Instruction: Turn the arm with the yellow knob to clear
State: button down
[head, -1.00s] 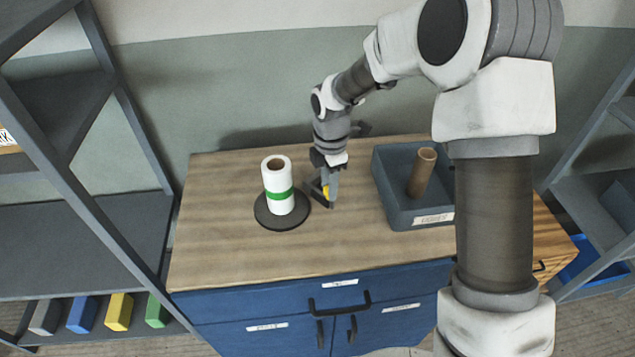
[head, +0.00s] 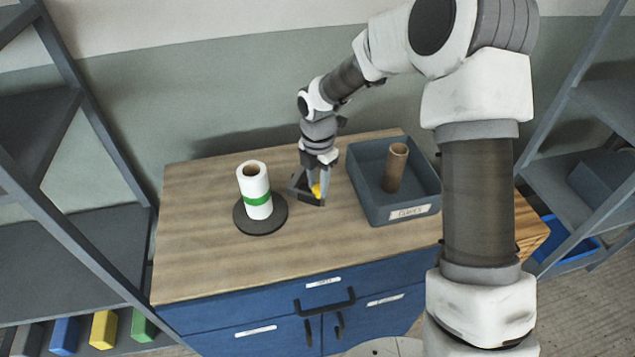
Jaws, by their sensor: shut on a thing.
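The yellow knob (head: 316,190) shows between the fingers of my gripper (head: 316,188), which is shut on it. The knob belongs to a dark grey arm (head: 308,198) low over the wooden top, to the right of the roll holder. The holder's round dark base (head: 262,226) carries an upright white roll (head: 254,184) with a green band. A gap shows between the roll and my gripper. My fingers partly hide the knob and the arm, and I cannot tell where the arm joins the holder.
A grey bin (head: 402,214) with a label holds an upright brown tube (head: 396,167) just right of my gripper. Blue drawers (head: 275,330) are below the wooden top (head: 205,255). Grey shelves stand at both sides. The front left of the top is clear.

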jog(key=shift+w, duration=0.1)
jog(key=c, duration=0.6)
grip_release()
jog(key=shift+r, duration=0.1)
notch_tip(320, 180, up, 17)
jog(key=shift+r, duration=0.15)
jog(key=shift+d, duration=0.1)
